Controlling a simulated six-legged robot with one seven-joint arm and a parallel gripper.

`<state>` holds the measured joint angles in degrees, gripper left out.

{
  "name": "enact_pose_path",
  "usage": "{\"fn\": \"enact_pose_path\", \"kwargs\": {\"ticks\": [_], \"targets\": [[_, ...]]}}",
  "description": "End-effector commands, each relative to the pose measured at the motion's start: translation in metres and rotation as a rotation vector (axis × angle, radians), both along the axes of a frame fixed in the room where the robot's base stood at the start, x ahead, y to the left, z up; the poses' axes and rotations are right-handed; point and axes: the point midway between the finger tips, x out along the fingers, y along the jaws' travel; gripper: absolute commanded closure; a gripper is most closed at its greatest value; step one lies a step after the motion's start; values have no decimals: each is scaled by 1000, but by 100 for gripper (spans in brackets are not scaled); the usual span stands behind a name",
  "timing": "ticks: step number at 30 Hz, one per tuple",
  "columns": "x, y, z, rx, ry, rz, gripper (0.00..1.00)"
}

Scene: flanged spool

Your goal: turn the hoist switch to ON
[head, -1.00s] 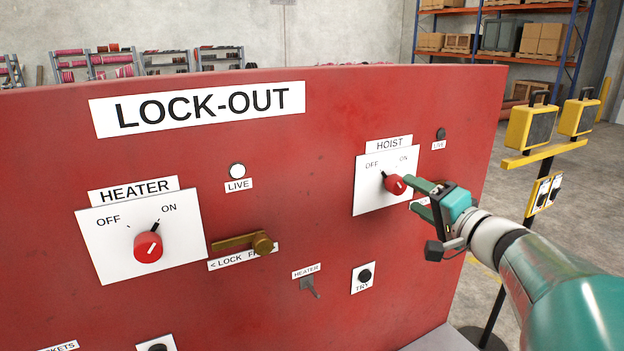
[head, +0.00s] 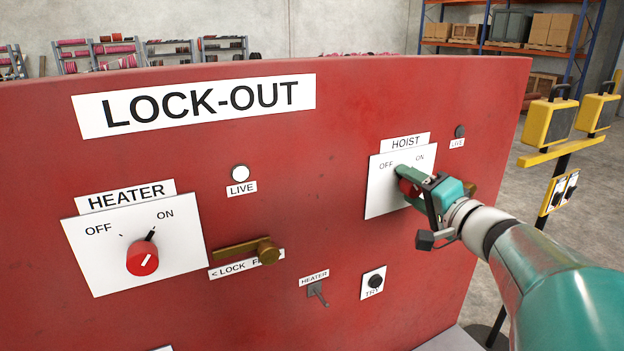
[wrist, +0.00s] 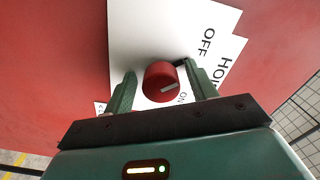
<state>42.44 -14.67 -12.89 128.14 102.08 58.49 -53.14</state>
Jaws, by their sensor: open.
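The hoist switch is a red round knob (wrist: 158,84) on a white plate (head: 385,182) marked OFF on the left and ON on the right. A dark pointer mark shows on its OFF side in the wrist view, beside one finger. My gripper (wrist: 160,70) is open, with one finger on each side of the knob. I cannot tell whether either finger touches it. In the head view my gripper (head: 409,184) covers most of the knob. The hoist LIVE lamp (head: 459,131) is dark.
The red lock-out panel (head: 330,160) also bears the heater knob (head: 142,258), its pale LIVE lamp (head: 240,173), a brass lock lever (head: 245,249), a small heater toggle (head: 318,294) and a black TRY button (head: 375,281). A yellow-topped stand (head: 548,158) is at the right.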

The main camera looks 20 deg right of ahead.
Motion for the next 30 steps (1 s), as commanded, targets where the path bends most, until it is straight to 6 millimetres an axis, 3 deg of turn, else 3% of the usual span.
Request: {"fn": "enact_pose_path", "kwargs": {"ticks": [8,15,30], "targets": [[-2,0,0,0,-1,-2,43],[-2,0,0,0,-1,-2,88],[1,0,1,108,2,-1,88]]}}
